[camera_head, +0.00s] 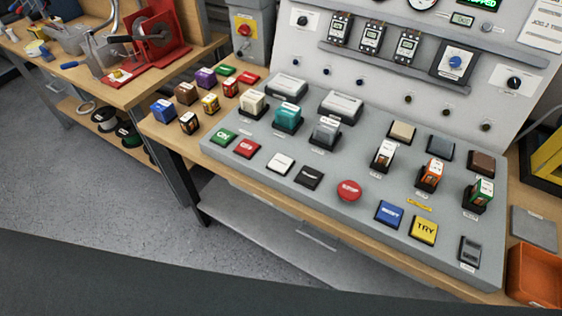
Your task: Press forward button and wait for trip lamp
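A sloped grey control panel (330,194) stands on the wooden bench. Its front row has a green ON button (223,136), a red OFF button (247,149), a white button (280,164), a black button (308,177), a red mushroom button (348,190), a blue button (389,214) and a yellow TRY button (424,231). No forward label is readable. Small dark round fittings (408,98) sit in a row on the upright board; which one is the trip lamp I cannot tell. Neither gripper is in view.
Several coloured blocks (186,93) stand on the bench left of the panel. Larger plug-in blocks (327,131) sit on it behind the buttons. A green-lit display (483,3) is cut off at the top. An orange bin (537,275) is at right. The front buttons are unobstructed.

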